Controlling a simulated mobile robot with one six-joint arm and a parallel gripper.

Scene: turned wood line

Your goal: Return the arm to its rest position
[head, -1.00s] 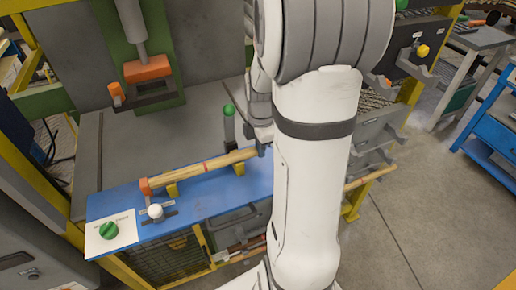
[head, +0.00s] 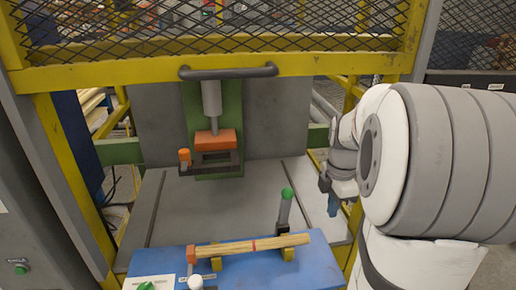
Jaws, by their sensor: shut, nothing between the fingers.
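My arm fills the right side of the head view. My gripper (head: 331,197) shows at the left edge of the arm, pointing down, right of the green-knobbed lever and apart from the wooden rod. It is shut and holds nothing. Its upper part is partly hidden by my large grey and white arm joint.
A wooden rod (head: 228,248) with a red mark lies on yellow supports on the blue bench (head: 315,271). A green-knobbed lever (head: 286,205) stands behind it. A press with an orange block (head: 214,140) stands further back. A yellow-framed mesh guard (head: 120,62) spans above.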

